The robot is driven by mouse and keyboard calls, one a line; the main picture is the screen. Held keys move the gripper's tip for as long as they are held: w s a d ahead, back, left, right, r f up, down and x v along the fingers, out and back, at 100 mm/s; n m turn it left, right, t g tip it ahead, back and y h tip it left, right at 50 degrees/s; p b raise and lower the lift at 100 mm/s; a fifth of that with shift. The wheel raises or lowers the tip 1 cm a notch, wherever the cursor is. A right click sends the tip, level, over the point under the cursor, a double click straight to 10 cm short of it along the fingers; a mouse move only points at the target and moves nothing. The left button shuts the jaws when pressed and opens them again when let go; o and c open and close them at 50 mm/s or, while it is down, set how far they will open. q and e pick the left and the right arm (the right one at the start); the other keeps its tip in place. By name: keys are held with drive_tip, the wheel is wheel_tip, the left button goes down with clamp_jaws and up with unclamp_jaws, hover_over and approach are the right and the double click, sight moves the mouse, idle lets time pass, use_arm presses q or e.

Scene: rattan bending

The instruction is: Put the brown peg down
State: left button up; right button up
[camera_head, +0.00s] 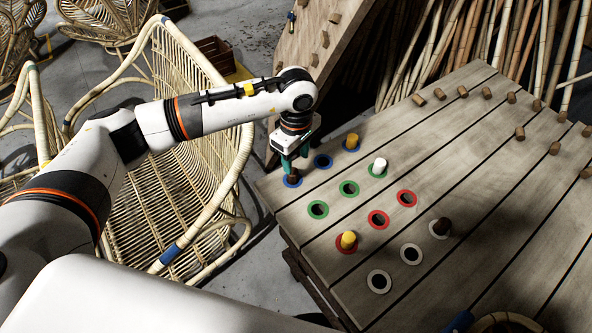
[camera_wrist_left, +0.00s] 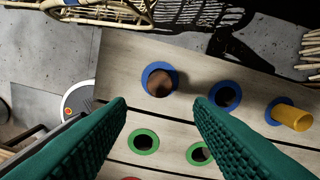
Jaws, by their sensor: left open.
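A brown peg (camera_wrist_left: 160,82) stands in the blue-ringed hole (camera_wrist_left: 147,70) at the left of the board's blue row in the left wrist view, seen nearly end-on. My left gripper (camera_head: 292,164) is above this corner of the board in the head view, and its fingers hide most of the peg. In the left wrist view its green fingers (camera_wrist_left: 160,120) are spread wide with nothing between them; the peg lies beyond their tips. My right gripper is not in view.
The plank board (camera_head: 510,225) also holds yellow pegs (camera_head: 351,141) (camera_head: 348,239) and a white peg (camera_head: 380,165). The middle blue hole (camera_head: 323,160) is empty. Several short wooden pegs line the far side. Rattan chairs (camera_head: 170,170) stand left; poles (camera_head: 460,50) lean behind.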

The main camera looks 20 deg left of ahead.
sight(296, 174)
use_arm(q)
wheel_tip(296, 174, up, 5)
drive_tip(key=shift+b, duration=0.35)
drive_tip(key=shift+d, duration=0.1)
